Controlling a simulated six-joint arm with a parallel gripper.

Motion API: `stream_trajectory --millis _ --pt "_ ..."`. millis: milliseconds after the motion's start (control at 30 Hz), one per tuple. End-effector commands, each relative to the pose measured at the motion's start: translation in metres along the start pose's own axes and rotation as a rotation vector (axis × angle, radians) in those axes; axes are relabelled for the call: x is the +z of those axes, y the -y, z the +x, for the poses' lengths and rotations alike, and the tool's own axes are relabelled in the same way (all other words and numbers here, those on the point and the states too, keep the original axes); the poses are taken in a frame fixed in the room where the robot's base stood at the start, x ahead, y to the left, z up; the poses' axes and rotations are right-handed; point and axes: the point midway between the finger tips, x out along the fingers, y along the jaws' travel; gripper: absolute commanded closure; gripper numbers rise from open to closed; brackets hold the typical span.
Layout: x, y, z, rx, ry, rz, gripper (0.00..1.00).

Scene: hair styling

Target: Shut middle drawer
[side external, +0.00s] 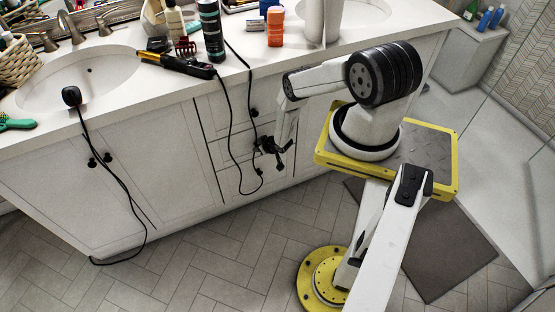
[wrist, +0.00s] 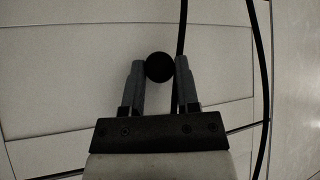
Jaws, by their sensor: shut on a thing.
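The middle drawer (side external: 228,151) is in the central drawer column of the white vanity. My gripper (side external: 265,147) is at its front in the side view and hides most of its knob. In the wrist view, my gripper (wrist: 159,72) has its two fingers on either side of a round black knob (wrist: 159,66) and is shut on it. The pale drawer front (wrist: 75,80) fills the view behind it. I cannot tell how far the drawer stands out.
A black cord (side external: 229,115) hangs across the drawers, close by my right finger in the wrist view (wrist: 183,30). Another cord (side external: 118,185) hangs over the left doors. Bottles and a yellow-black styling tool (side external: 178,64) lie on the counter (side external: 120,65). The tiled floor before the drawers is clear.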

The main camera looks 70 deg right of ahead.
Motion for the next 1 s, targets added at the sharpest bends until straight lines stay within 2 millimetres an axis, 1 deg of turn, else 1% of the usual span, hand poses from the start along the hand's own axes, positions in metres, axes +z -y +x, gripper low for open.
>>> stream_trajectory --millis 33,100,133,167,200,667,1000 --pt "0.003 0.001 -0.001 0.000 0.007 0.002 1.00" --pt "0.003 0.001 -0.001 0.000 0.007 0.002 1.00" --pt "0.003 0.001 -0.001 -0.001 0.007 0.002 0.57" --pt "0.004 0.001 -0.001 -0.001 0.008 0.002 0.48" --pt "0.004 0.001 -0.001 -0.001 0.007 0.002 0.47" --pt "0.002 0.001 -0.003 -0.001 0.004 0.000 0.47" --pt "0.002 0.000 -0.015 -0.001 0.004 0.001 0.47"
